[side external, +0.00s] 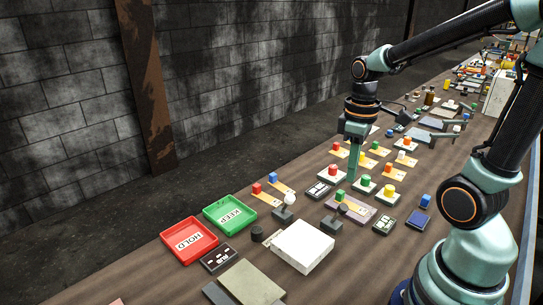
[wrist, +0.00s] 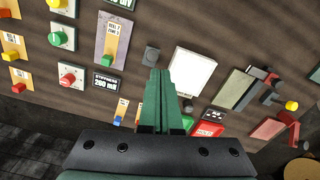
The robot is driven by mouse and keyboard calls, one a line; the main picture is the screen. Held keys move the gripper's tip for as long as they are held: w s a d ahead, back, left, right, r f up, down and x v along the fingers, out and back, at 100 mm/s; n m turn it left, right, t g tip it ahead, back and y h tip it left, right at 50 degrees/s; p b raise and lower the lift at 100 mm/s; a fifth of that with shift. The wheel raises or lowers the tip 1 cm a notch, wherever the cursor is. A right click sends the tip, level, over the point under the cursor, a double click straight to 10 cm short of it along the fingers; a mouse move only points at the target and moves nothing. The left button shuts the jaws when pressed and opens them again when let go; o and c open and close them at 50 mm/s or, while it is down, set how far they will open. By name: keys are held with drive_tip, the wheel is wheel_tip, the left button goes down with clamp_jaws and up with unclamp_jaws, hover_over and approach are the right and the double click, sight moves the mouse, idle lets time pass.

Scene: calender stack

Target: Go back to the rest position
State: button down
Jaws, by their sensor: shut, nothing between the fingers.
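My gripper (side external: 353,176) is shut and empty, pointing down above the middle of the table in the side view. In the wrist view its two green fingers (wrist: 160,75) lie together with nothing between them. From the side view I cannot tell exactly how high the fingertips are above the table. My arm reaches in from the right, bent at the elbow, with the base at the lower right. No rest position is marked in either view.
The brown table (side external: 150,283) is crowded. A red HOLD tray (side external: 165,238), a green KEEP tray (side external: 213,208) and a white block (side external: 328,240) stand front left. Several coloured buttons on small plates surround my gripper, including a red one (side external: 333,169). A block wall (side external: 60,120) runs behind.

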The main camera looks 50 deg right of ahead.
drive_tip(key=w+a+r+m+t, duration=0.2)
drive_tip(key=a+r+t, duration=0.3)
drive_tip(key=a+r, duration=0.2)
drive_tip(key=shift+a+r+m+t, duration=0.15)
drive_tip(key=shift+a+m+t, duration=0.2)
drive_tip(key=shift+a, duration=0.55)
